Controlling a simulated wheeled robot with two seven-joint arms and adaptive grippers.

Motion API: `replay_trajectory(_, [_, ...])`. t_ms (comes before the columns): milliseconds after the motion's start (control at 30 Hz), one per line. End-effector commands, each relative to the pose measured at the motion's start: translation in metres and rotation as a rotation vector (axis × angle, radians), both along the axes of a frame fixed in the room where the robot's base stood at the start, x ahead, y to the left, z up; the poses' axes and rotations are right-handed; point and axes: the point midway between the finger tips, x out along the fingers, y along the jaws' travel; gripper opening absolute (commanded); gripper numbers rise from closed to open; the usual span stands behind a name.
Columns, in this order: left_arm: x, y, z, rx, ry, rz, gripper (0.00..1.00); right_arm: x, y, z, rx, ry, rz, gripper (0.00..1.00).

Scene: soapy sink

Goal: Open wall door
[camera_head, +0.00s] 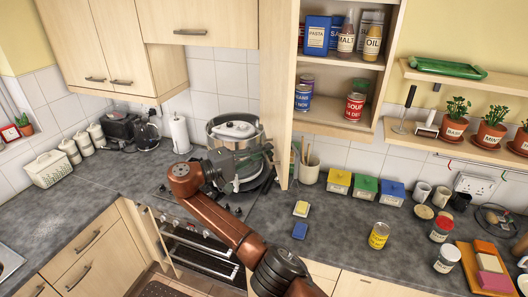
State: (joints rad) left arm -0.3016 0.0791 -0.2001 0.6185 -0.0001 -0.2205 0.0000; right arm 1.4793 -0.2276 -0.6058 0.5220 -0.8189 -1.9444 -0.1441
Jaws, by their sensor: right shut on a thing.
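The wall door (279,85) is a pale wooden panel on the tall wall cabinet. It stands swung open to the left, seen at a steep angle, with the cabinet's shelves exposed. My right arm comes up from the bottom centre, and my right gripper (260,154) is at the lower left edge of the door, shut on it. The exact contact, and any handle there, is too small to make out. My left gripper is out of view.
A large steel pot (224,130) stands on the hob behind my right gripper. The open cabinet holds cans (355,106) and bottles. A utensil pot (309,170) and coloured boxes (364,187) stand right of the door. The worktop (90,210) at left has bare room.

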Motion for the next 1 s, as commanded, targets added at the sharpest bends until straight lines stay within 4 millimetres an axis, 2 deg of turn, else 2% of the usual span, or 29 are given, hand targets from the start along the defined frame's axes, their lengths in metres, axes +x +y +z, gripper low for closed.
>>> replay_trajectory(500, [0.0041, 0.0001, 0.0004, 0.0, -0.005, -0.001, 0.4, 0.0008, 0.0018, 0.0009, 0.0, -0.001, -0.004, 0.0])
replay_trajectory(533, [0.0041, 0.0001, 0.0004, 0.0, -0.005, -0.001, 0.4, 0.0008, 0.0018, 0.0009, 0.0, -0.001, -0.004, 0.11])
replay_trajectory(800, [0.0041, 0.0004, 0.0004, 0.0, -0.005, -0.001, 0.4, 0.0004, 0.001, 0.0006, 0.0, -0.001, -0.007, 0.29])
replay_trajectory(1000, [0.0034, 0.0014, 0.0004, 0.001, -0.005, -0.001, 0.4, 0.0003, 0.0007, 0.0005, 0.0, -0.001, -0.008, 0.29])
